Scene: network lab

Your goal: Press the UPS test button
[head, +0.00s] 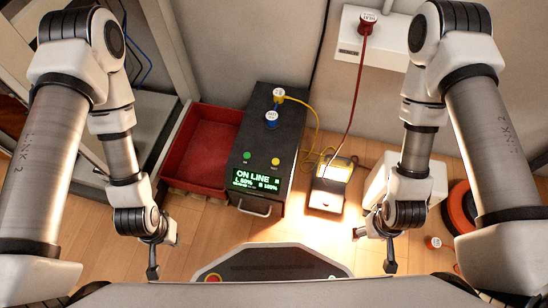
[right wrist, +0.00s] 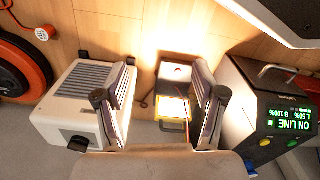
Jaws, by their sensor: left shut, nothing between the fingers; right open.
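The black UPS (head: 292,125) stands on the floor in the middle of the head view. Its lit green display (head: 255,178) reads ON LINE. A green button (head: 247,155) and a yellow button (head: 276,161) sit on top behind the display; their labels are too small to read. The UPS also shows at the right of the right wrist view (right wrist: 238,105). My left gripper (head: 153,270) is shut and empty, left of the UPS and apart from it. My right gripper (head: 374,250) is open and empty, right of the UPS; its fingers also show in the wrist view (right wrist: 160,108).
A red tray (head: 208,148) lies left of the UPS. Blue (head: 271,118) and yellow (head: 279,95) plugs sit in its back top. A yellow-black device (head: 330,183), a white box (head: 378,180) and an orange-black reel (head: 459,208) stand right. A red cord hangs from the wall socket (head: 367,20).

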